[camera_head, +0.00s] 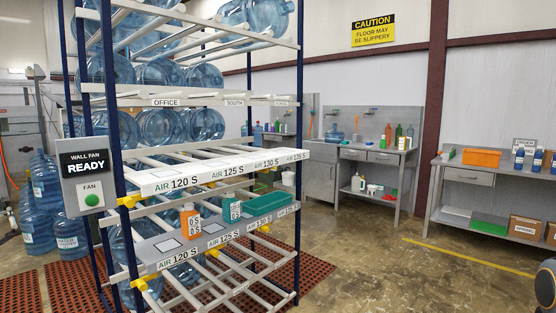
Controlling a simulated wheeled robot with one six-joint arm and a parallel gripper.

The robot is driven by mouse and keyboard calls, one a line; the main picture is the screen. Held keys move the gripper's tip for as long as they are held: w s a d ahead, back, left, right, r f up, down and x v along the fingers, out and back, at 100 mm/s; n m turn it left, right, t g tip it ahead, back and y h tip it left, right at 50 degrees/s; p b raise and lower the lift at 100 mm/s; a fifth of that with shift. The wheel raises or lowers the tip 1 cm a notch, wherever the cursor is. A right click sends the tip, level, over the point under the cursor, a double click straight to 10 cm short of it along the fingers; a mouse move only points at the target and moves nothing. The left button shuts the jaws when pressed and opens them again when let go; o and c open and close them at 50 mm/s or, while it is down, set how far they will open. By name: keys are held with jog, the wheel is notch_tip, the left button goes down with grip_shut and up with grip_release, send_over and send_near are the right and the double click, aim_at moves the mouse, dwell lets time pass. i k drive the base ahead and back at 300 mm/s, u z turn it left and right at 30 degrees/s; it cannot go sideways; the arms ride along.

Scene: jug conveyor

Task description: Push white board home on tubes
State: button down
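The white board (222,165) lies across the sloping tubes (165,155) at the front of the blue-posted rack, at mid height. Its front edge carries labels from AIR 120 S at the left to 135 S at the right. Tube lengths show behind the board, and yellow clips (130,201) sit under its front. My gripper is not in view, and nothing is seen touching the board.
A WALL FAN panel (88,178) reads READY. Blue jugs (160,127) fill upper tiers. Open floor (375,265) lies to the right, before benches (373,155).

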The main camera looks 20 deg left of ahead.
aim_at(158, 181)
jog(key=u, duration=0.05)
jog(key=i, duration=1.7)
jog(key=u, duration=0.9)
jog(key=i, duration=0.9)
jog(key=u, duration=0.8)
